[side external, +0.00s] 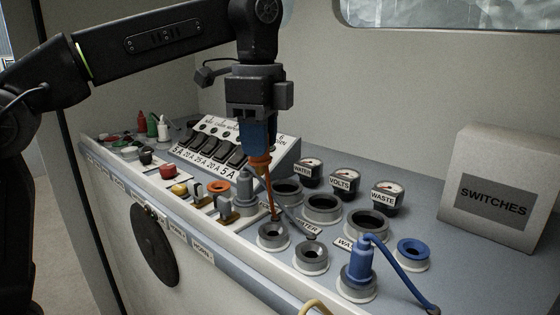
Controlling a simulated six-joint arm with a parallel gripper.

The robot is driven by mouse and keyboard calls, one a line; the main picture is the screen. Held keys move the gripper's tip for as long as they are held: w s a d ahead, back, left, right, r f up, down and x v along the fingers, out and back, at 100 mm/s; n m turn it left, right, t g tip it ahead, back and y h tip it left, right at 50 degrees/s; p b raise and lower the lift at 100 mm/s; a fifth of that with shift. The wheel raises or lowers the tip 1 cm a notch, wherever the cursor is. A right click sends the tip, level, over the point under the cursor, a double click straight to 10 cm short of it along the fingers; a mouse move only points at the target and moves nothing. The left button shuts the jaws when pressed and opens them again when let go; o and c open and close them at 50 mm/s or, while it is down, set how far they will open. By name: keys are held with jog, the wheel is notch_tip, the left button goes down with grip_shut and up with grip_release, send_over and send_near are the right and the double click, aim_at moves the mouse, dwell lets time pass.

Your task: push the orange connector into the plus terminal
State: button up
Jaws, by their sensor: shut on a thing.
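My gripper (256,140) is shut on the orange connector (260,163), holding it nose-down above the panel, in front of the switch box. Its orange cable (269,195) hangs down toward a grey round socket (272,236); whether the lower end touches it is unclear. An orange-ringed terminal (218,187) sits on the panel, left of and below the connector. No plus mark is readable, so I cannot tell for certain which terminal is the plus one. The connector is apart from the orange ring.
A grey plug (245,192) stands close below my gripper. A blue plug (360,264) with a blue cable stands at the front right, near a blue-ringed socket (411,252). Gauges (346,185), a rocker-switch box (285,158) and a SWITCHES box (500,190) stand behind.

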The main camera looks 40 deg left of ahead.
jog(key=shift+a+r, duration=0.25)
jog(key=shift+a, duration=0.15)
jog(key=w+a+f+n, duration=0.25)
jog(key=a+n, duration=0.35)
jog(key=a, duration=0.7)
jog(key=shift+s+d+f, duration=0.1)
jog(key=shift+s+f, duration=0.15)
jog(key=shift+f, duration=1.5)
jog(key=shift+s+f, duration=0.2)
jog(key=shift+f, duration=1.55)
jog(key=shift+f, duration=0.1)
jog(key=o, duration=1)
notch_tip(320, 180, up, 14)
jog(key=shift+f, duration=0.1)
